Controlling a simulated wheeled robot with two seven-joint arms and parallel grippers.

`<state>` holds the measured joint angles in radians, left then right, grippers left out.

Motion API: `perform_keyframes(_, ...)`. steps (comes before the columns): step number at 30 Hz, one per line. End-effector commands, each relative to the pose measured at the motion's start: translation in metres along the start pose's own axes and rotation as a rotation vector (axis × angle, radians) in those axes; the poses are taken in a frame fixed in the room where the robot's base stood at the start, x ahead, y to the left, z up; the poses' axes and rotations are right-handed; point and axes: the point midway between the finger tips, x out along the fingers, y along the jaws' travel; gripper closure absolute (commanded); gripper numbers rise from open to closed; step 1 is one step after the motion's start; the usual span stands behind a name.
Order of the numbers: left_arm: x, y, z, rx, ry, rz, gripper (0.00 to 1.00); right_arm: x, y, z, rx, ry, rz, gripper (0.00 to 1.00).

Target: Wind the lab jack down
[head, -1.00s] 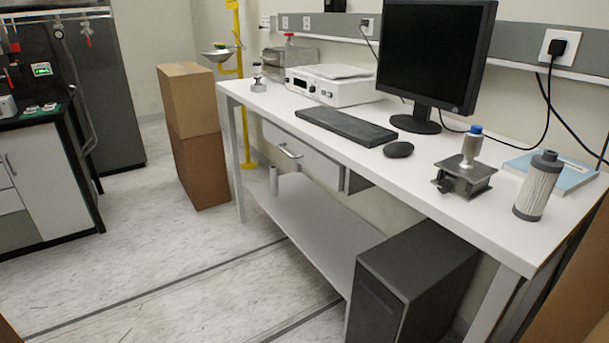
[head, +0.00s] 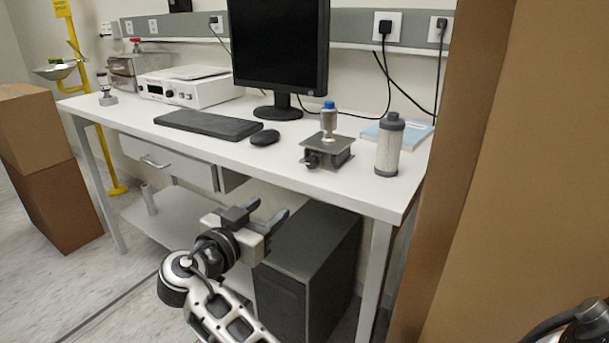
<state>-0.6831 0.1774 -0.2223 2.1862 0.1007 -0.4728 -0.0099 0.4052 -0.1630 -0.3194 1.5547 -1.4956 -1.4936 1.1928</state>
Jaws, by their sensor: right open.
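The lab jack (head: 340,158) stands on the white bench (head: 225,150), toward its right end. It is a dark metal device with a flat top plate, and its knob (head: 312,160) faces the front left. My right gripper (head: 268,212) is open and empty. It is in front of the bench, below and left of the jack in the picture, and apart from it. My left gripper is out of view.
A grey filter cylinder (head: 389,148) and a blue book (head: 405,134) are right of the jack. A mouse (head: 265,138), keyboard (head: 208,125) and monitor (head: 278,45) are left of it. A large brown panel (head: 520,170) fills the right side.

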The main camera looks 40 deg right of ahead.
Motion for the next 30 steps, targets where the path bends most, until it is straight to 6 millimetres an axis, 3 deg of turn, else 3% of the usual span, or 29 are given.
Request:
perform_keyframes(3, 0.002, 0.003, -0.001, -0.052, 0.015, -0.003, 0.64, -0.005, -0.003, -0.025, 0.079, 0.05, 0.05, 0.51)
perform_keyframes(8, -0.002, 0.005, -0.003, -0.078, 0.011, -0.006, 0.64, 0.008, -0.001, -0.034, 0.094, 0.065, 0.065, 0.51)
perform_keyframes(24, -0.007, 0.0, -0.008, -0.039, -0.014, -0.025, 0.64, 0.119, 0.006, -0.041, 0.09, 0.063, 0.063, 0.51)
perform_keyframes(30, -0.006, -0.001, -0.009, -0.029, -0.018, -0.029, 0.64, 0.144, 0.007, -0.041, 0.091, 0.062, 0.062, 0.51)
